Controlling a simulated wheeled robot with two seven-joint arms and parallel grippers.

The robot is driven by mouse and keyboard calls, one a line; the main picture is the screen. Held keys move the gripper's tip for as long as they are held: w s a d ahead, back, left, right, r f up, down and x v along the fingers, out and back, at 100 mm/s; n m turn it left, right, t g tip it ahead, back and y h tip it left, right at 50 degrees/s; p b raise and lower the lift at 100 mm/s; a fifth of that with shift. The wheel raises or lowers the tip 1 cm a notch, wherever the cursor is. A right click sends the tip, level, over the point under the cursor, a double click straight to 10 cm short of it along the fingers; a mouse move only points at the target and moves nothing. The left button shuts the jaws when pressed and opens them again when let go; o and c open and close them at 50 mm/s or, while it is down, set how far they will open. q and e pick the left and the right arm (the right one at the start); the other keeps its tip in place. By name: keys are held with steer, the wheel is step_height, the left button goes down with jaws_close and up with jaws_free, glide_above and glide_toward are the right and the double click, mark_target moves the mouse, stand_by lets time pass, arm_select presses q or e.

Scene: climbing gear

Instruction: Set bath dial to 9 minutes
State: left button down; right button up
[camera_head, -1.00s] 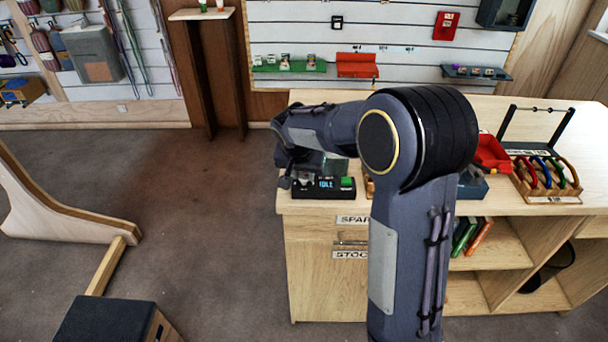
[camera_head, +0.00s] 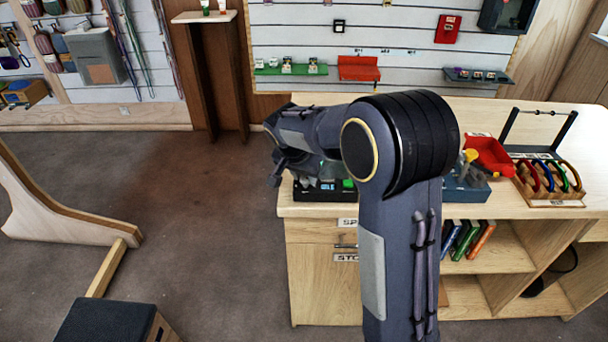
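The bath unit is a black box (camera_head: 318,194) with a small lit display and a green button (camera_head: 348,184), near the counter's front left corner. Its dial is hidden behind my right gripper and arm. My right gripper (camera_head: 277,172) hangs at the left end of the unit, at the counter's left edge. Its fingers are dark and small, and I cannot tell whether they are open or touch the dial. The display is too small to read now. My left gripper is not in view.
The wooden counter (camera_head: 540,225) carries a blue-grey box (camera_head: 466,190), a red bin (camera_head: 489,155) and a rack of coloured carabiners (camera_head: 549,180). My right arm covers the counter's middle. Open floor lies left of the counter, with a dark box (camera_head: 103,322) at the front.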

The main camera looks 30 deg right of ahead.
steer(key=o, duration=0.3)
steer(key=v, duration=0.7)
steer(key=shift+s+a+r, duration=0.1)
steer(key=shift+r, duration=0.3)
